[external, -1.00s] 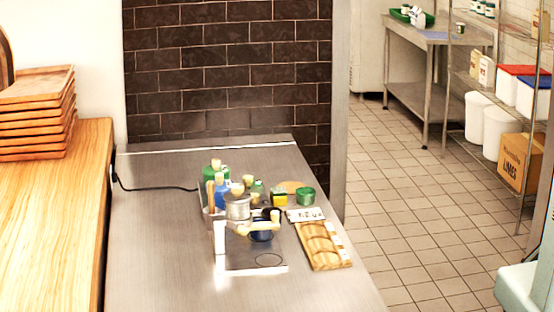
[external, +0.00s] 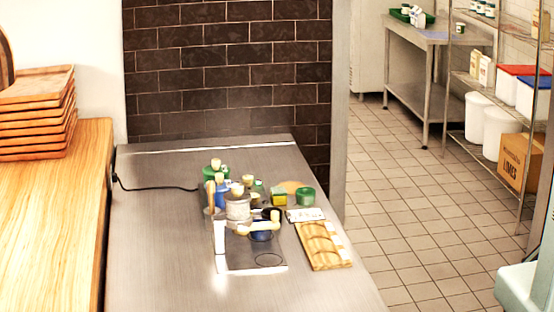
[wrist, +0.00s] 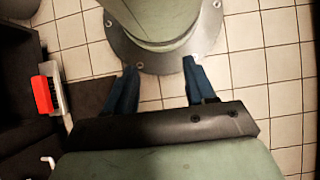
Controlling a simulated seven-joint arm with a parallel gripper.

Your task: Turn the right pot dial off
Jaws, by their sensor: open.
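A small cooktop (external: 276,268) with a pale top and dark ring marks sits on the steel counter in the external view. A dark blue pot (external: 262,236) with a cream handle stands on it. A silver pot (external: 238,211) stands just behind and to the left. The dials are too small to make out. My gripper (wrist: 160,75) shows in the wrist view, with two blue fingers apart and nothing between them. It is over a tiled floor beside a green column with a grey flange, away from the pots. The gripper is not visible in the external view.
Bottles and tins, including a green tin (external: 306,196) and a yellow-green box (external: 279,198), crowd behind the pots. A wooden board (external: 322,246) lies to the right. The steel counter (external: 160,260) is clear at left and front. Wooden trays (external: 38,110) are stacked at far left.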

